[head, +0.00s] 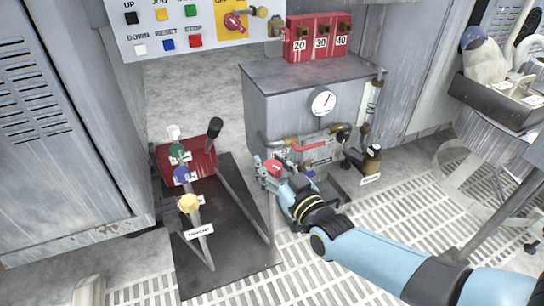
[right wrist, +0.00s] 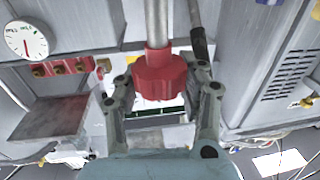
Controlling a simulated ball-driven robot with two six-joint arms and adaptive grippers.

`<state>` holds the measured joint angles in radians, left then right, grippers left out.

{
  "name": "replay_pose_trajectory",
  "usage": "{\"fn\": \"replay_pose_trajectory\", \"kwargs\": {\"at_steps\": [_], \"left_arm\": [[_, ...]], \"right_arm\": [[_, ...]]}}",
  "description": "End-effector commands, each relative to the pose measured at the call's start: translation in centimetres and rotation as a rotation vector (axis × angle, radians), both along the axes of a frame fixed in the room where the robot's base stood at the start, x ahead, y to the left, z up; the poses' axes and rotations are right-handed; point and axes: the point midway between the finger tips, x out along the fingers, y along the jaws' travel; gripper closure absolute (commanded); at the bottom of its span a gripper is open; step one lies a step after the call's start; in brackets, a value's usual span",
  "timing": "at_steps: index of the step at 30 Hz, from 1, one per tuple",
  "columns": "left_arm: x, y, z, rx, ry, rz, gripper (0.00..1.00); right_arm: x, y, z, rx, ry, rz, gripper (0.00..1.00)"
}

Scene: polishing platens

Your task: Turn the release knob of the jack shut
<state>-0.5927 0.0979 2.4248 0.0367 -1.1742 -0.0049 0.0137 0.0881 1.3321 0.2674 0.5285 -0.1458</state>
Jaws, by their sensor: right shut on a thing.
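The red knob (head: 273,167) sits on top of a thin grey rod at the right side of the dark jack plate (head: 240,255). In the right wrist view the red lobed knob (right wrist: 160,76) is on a metal shaft, between my fingers. My right gripper (head: 268,175) comes from the lower right and is shut on the knob; its fingers also show in the right wrist view (right wrist: 163,85), one on each side. How far the knob is turned cannot be told. My left gripper is not in view.
Levers with green, blue and yellow (head: 189,203) knobs and a black-handled lever (head: 214,129) stand left of the gripper. A grey cabinet with a gauge (head: 323,102) and pipes stands close behind. Grated floor (head: 340,275) lies open in front.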

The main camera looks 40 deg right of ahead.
Motion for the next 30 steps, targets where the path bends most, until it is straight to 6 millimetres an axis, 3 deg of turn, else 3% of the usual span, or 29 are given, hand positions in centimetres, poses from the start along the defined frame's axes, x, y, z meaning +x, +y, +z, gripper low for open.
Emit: {"fn": "replay_pose_trajectory", "kwargs": {"at_steps": [1, 2, 6, 12, 30], "left_arm": [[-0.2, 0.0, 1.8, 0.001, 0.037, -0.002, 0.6], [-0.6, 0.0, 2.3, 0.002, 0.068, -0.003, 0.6], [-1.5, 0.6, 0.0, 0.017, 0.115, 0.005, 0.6], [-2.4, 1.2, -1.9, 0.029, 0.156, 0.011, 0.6], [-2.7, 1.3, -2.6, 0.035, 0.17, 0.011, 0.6]], "right_arm": [[0.0, 0.2, 0.4, 0.007, 0.0, -0.036, 0.92], [0.0, 0.2, 0.4, 0.007, 0.001, -0.059, 0.92], [0.0, 0.2, 0.3, 0.007, 0.002, -0.169, 0.92], [-0.1, 0.2, 0.0, 0.004, 0.005, -0.338, 0.92], [-0.2, 0.0, -0.3, -0.002, 0.006, -0.584, 0.92]]}}
